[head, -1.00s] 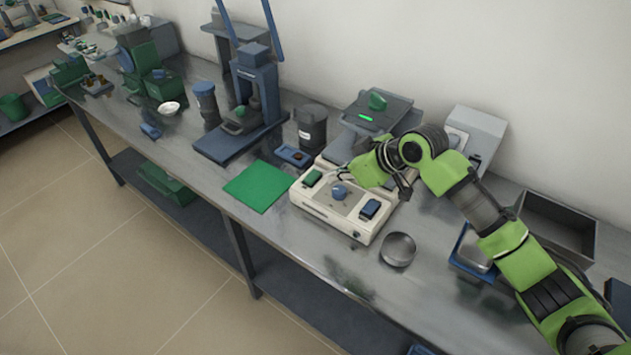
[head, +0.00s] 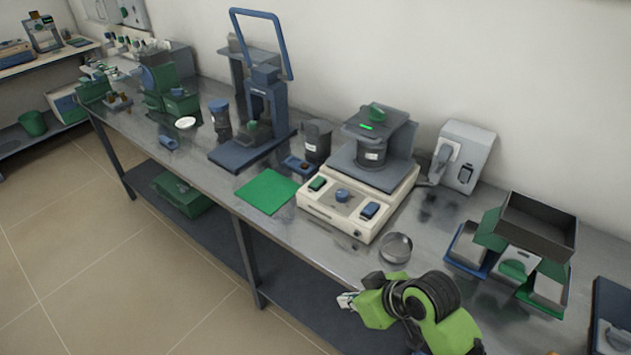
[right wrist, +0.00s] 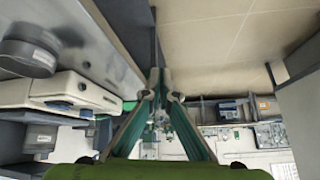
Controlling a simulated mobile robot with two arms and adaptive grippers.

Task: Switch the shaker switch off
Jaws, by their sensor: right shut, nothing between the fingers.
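The cream shaker (head: 335,215) stands on the steel bench in the head view, with a dark jar (head: 371,152) clamped on its platform. Its front panel carries a green rocker switch (head: 318,184) at left, a blue knob (head: 342,195) in the middle and a blue rocker switch (head: 370,210) at right. I cannot tell which way either rocker is tipped. My right gripper (head: 346,300) is shut and empty, in front of the bench edge and apart from the shaker. Its fingers meet in the right wrist view (right wrist: 160,80), where the shaker (right wrist: 60,92) shows at left. My left gripper is not in view.
A round metal dish (head: 396,248) lies between the shaker and my right arm. A green mat (head: 267,191) and a blue press (head: 250,145) are to the left. A grey lever box (head: 470,150) and a dark open tray (head: 535,228) are to the right.

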